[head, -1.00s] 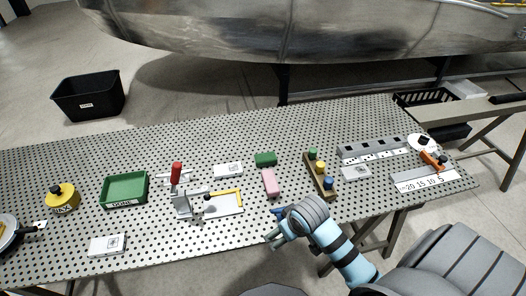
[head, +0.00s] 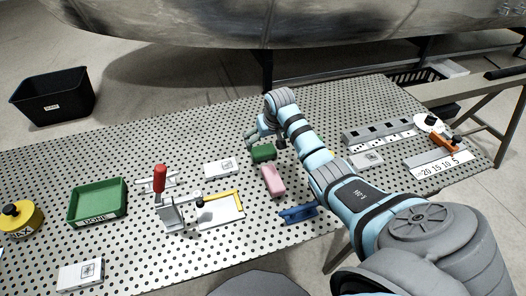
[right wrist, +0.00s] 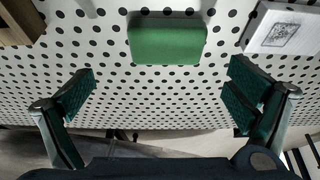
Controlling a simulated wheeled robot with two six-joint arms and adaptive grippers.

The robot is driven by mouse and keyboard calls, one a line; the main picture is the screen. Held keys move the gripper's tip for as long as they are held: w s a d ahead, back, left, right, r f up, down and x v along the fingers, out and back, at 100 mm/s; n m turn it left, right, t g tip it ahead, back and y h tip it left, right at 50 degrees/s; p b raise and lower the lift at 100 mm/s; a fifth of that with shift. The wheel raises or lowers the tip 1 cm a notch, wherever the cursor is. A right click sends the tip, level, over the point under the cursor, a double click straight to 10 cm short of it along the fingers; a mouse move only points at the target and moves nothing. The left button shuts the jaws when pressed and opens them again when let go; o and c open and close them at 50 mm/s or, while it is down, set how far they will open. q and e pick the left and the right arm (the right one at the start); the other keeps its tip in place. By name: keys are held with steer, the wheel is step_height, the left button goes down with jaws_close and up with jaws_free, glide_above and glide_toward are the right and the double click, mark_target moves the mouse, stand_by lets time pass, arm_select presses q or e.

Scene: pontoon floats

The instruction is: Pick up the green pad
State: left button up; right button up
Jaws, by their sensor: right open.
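The green pad (head: 263,152) lies on the perforated table in the head view, just behind a pink block. It shows clear and whole in the right wrist view (right wrist: 167,41), at the top middle. My right gripper (head: 262,135) is at the pad's far side in the head view, partly hidden by its own wrist. In the right wrist view the right gripper (right wrist: 165,92) has its fingers spread wide, with only bare table between them; the pad is beyond the fingertips and not between them. My left gripper is not in view.
The pink block (head: 272,180) lies close in front of the pad. A white labelled box (head: 221,168) is left of it. A clamp with a red handle (head: 160,179), a green tray (head: 97,203) and a blue tool (head: 298,213) are nearby.

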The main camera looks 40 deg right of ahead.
mark_target(263, 150)
steer(key=x, duration=0.1)
steer(key=b+x, duration=0.1)
steer(key=x, duration=0.1)
steer(key=a+x, duration=0.1)
steer(key=x, duration=0.1)
steer(key=shift+s+f+b, duration=0.2)
steer(key=shift+f+b, duration=0.15)
steer(key=shift+f, duration=0.1)
steer(key=shift+r, duration=0.1)
steer(key=c, duration=1)
steer(key=shift+c, duration=0.2)
step_height(263, 150, up, 20)
steer(key=p, duration=0.3)
steer(key=shift+p, duration=0.35)
steer(key=shift+o, duration=1.2)
steer(key=c, duration=0.3)
